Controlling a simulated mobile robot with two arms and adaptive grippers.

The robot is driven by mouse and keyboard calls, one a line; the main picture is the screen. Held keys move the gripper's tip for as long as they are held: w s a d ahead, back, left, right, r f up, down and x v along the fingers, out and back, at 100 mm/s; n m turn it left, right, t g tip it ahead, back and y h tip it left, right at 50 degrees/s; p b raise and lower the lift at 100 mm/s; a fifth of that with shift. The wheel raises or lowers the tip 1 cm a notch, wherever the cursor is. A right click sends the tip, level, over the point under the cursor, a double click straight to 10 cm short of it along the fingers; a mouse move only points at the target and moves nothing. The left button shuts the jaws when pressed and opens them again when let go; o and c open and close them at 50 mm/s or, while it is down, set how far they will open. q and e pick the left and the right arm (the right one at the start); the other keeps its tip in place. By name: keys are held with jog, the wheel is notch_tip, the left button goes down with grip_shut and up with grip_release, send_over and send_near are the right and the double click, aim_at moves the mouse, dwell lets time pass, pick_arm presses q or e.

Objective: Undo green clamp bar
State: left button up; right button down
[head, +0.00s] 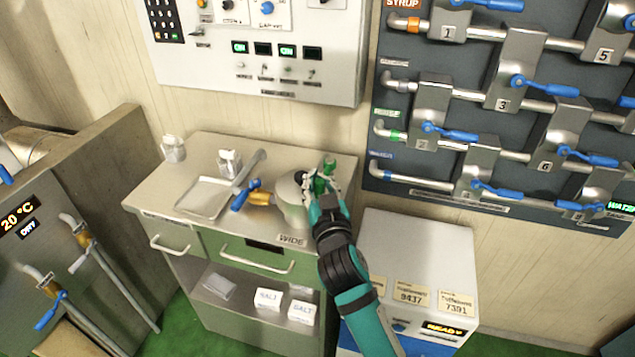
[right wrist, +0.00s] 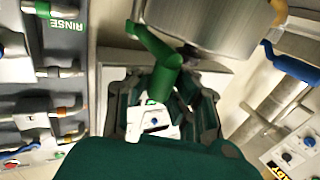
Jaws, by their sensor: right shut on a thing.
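The green clamp bar (head: 328,166) shows at the right side of a grey metal vessel (head: 291,203) on the cabinet top. My right gripper (head: 322,186) is shut on it. In the right wrist view, the green bar (right wrist: 160,48) runs from the vessel's side down between my right gripper's fingers (right wrist: 165,100). The vessel's metal wall (right wrist: 205,22) is just above them. The gripper hides part of the bar and its joint. My left gripper is not in view.
The cabinet top (head: 150,190) also holds a tray (head: 203,198), a small white container (head: 230,160) and a blue-handled yellow valve (head: 255,194) beside the vessel. A panel of pipes with blue levers (head: 450,132) is on the right wall. A white unit (head: 415,245) stands right of the cabinet.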

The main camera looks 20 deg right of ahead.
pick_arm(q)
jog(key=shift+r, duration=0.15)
pick_arm(e)
jog(key=shift+s+a+f, duration=0.15)
jog(key=shift+a+f, duration=0.05)
jog(key=shift+f, duration=0.1)
